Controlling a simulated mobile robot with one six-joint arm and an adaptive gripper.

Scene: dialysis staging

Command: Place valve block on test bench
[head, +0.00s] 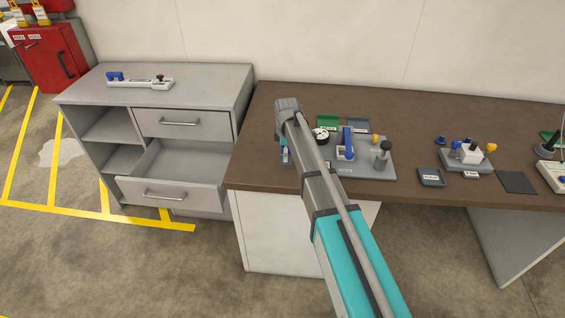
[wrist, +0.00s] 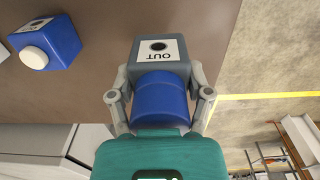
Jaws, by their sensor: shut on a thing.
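In the wrist view my gripper (wrist: 160,97) is shut on the blue round part of a valve block (wrist: 160,52). The block's grey body carries a white label reading OUT and a dark port. In the head view my gripper (head: 285,152) is near the left end of the brown bench (head: 263,130), mostly hidden behind my arm; the held block cannot be made out there. A grey base plate (head: 378,172) with a gauge, a blue upright part and a dark-topped post stands on the bench, right of my gripper.
A blue block (wrist: 45,45) with a white cap and OUT label shows in the wrist view. The grey cabinet (head: 215,85) at left has an open lower drawer (head: 170,192). Farther right are a dark tray (head: 431,177), a second fixture (head: 467,160) and a dark mat (head: 517,182).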

